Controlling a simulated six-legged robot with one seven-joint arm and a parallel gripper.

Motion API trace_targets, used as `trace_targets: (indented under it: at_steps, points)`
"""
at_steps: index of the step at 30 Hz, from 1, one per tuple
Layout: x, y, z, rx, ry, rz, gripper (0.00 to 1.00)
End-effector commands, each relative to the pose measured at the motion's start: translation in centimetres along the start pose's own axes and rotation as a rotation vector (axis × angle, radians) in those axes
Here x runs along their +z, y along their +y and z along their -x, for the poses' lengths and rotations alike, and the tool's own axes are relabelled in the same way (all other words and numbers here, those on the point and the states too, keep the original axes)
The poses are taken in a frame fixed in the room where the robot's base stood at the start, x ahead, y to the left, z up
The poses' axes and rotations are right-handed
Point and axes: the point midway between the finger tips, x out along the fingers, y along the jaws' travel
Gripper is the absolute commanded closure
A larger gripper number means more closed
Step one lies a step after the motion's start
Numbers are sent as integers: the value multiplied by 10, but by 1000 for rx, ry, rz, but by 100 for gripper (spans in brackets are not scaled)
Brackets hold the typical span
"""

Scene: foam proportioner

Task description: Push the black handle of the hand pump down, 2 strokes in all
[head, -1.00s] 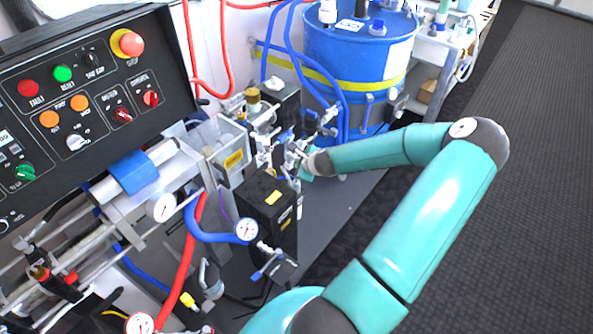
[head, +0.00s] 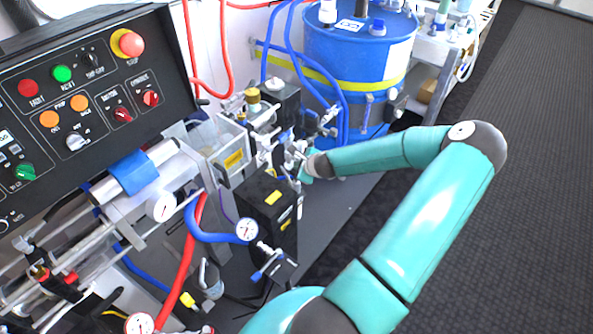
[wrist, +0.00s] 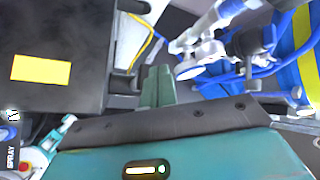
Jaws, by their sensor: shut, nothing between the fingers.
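My gripper (wrist: 156,86) is shut and empty in the wrist view, its teal fingers together beside a large black box (wrist: 55,55) with a yellow label. A small dark part (wrist: 122,84) lies just left of the fingertips; I cannot tell whether it is the hand pump's black handle or whether they touch. In the head view my gripper (head: 304,172) is low among metal fittings, behind the black box (head: 265,205), and its tips are mostly hidden. I cannot clearly make out the pump handle in the head view.
A blue drum (head: 350,55) with a yellow band stands behind the gripper. The control panel (head: 80,105), red and blue hoses and a pressure gauge (head: 246,229) crowd the left. Silver valve fittings (wrist: 205,50) lie right of the fingers. Dark floor (head: 510,220) at right is clear.

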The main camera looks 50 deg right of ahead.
Motion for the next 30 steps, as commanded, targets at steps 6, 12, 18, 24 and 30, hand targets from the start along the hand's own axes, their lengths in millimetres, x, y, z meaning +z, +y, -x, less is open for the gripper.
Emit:
trace_targets:
  at_steps: [6,12,18,24,30]
  points:
    - [-1,1,-2,0,0,0,100]
    - [-2,2,-3,0,0,0,100]
    - [-4,3,-5,0,0,0,100]
    - [-5,4,-6,0,0,0,100]
    - [-6,6,-8,0,0,0,100]
